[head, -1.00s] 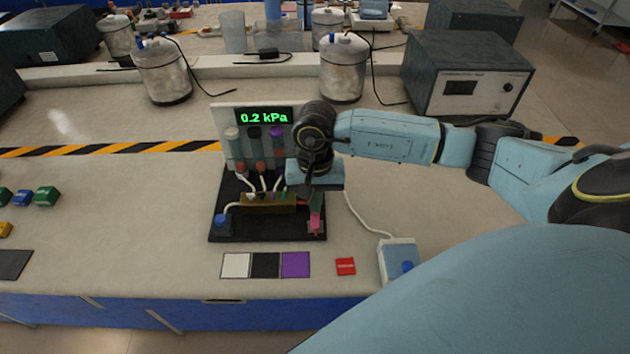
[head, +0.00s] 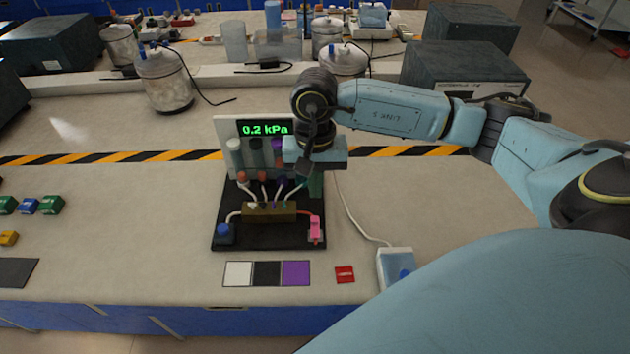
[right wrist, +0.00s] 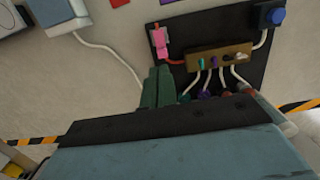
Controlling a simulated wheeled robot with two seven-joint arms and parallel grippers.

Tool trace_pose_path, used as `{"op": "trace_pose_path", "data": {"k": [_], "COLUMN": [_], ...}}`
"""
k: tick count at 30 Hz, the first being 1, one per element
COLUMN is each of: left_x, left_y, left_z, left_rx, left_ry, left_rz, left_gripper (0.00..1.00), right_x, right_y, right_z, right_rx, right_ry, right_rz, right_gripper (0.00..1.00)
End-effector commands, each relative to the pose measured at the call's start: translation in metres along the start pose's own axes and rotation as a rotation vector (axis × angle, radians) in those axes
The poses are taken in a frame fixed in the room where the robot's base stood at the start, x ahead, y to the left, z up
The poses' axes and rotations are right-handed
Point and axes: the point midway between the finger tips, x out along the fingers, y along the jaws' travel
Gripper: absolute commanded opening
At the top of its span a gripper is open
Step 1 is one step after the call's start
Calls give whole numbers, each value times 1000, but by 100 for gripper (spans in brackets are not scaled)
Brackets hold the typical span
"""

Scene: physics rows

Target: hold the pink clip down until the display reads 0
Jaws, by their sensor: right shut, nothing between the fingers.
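The pink clip (head: 315,230) stands at the front right of the black rig base (head: 268,243). It also shows in the right wrist view (right wrist: 160,42). The display (head: 263,128) on the rig's upright panel reads 0.2 kPa. My right gripper (head: 316,188) hangs behind and above the clip, apart from it. Its dark green fingers (right wrist: 158,88) are shut together and hold nothing. The gripper and its wrist hide part of the panel's right side. My left gripper is not in view.
A brown manifold (head: 270,212) with several tubes and a blue knob (head: 225,232) share the base. In front lie white, black and purple squares (head: 296,273) and a red tag (head: 344,274). A blue-white box (head: 396,262) with a cable stands to the right.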

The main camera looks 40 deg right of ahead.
Motion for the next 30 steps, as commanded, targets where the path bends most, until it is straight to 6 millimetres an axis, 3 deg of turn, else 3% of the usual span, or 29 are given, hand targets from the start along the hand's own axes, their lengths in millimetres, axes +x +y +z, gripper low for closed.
{"op": "trace_pose_path", "data": {"k": [3,9,30], "left_x": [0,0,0], "left_y": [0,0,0], "left_z": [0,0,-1], "left_rx": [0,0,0], "left_ry": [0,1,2], "left_rz": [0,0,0], "left_gripper": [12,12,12], "right_x": [-24,-45,-49], "right_y": [0,0,0], "right_z": [-1,-2,-1], "right_rx": [0,1,1], "right_ry": [4,3,2], "right_rz": [-1,-2,-1], "right_gripper": [0,0,0]}}
